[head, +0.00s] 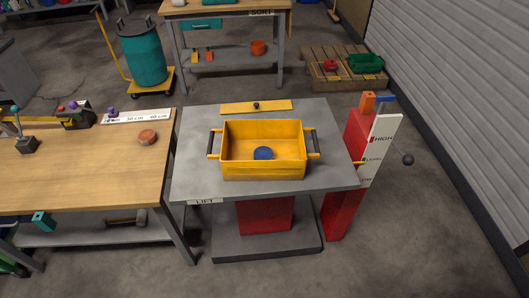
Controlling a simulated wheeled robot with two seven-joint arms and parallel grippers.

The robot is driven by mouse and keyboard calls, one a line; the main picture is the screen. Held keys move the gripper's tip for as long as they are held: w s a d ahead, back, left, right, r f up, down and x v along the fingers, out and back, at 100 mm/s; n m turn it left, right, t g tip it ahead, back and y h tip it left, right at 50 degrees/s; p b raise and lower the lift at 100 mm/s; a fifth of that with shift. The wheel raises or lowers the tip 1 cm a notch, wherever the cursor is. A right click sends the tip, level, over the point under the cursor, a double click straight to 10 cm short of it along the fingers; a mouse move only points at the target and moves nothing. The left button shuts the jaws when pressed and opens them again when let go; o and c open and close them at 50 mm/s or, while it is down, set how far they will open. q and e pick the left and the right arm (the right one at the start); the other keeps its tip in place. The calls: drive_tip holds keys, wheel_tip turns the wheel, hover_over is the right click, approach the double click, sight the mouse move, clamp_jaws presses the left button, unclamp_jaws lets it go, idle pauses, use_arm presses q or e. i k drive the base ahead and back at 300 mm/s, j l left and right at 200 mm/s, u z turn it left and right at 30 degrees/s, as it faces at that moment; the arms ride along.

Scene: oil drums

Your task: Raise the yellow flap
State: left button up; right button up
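A flat yellow strip with a small dark knob (256,106), which looks like the yellow flap, lies level at the back of the grey lift table (340,178). A yellow open box (263,171) with dark side handles stands in front of it on the same table. A blue round object (263,153) lies in the box. Neither of my grippers can be made out in the head view.
A red post (340,205) with a white level board (379,150) stands at the lift table's right. A wooden workbench (80,175) is on the left, with a brown-red round object (147,137) on it. Bare floor (440,230) lies to the right.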

sight(283, 104)
drive_tip(key=i+l, duration=0.2)
drive_tip(key=i+l+u, duration=0.1)
drive_tip(key=l, duration=0.35)
drive_tip(key=i+l, duration=0.45)
drive_tip(key=l, duration=0.2)
drive_tip(key=u, duration=0.05)
